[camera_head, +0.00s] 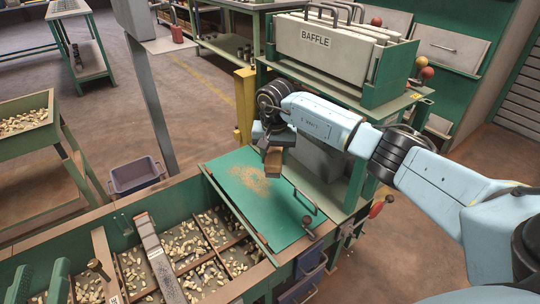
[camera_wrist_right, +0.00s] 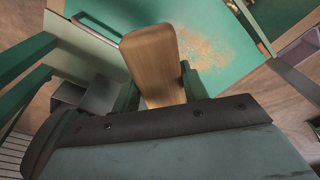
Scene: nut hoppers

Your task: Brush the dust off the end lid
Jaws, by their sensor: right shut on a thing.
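My right gripper (camera_head: 275,148) is shut on a wooden brush (camera_head: 272,164) above the lid's far edge, right of the dust. In the right wrist view the brush (camera_wrist_right: 152,62) points toward the lid (camera_wrist_right: 215,85), with dust (camera_wrist_right: 203,47) beside it. Contact between brush and lid cannot be told. My left gripper (camera_head: 40,285) shows two green fingers apart at the bottom left, seemingly empty.
The open hopper (camera_head: 190,205) holds scattered nuts in compartments, with a metal bar across it. A rack of baffles (camera_head: 325,50) stands behind the lid. The floor at right is clear.

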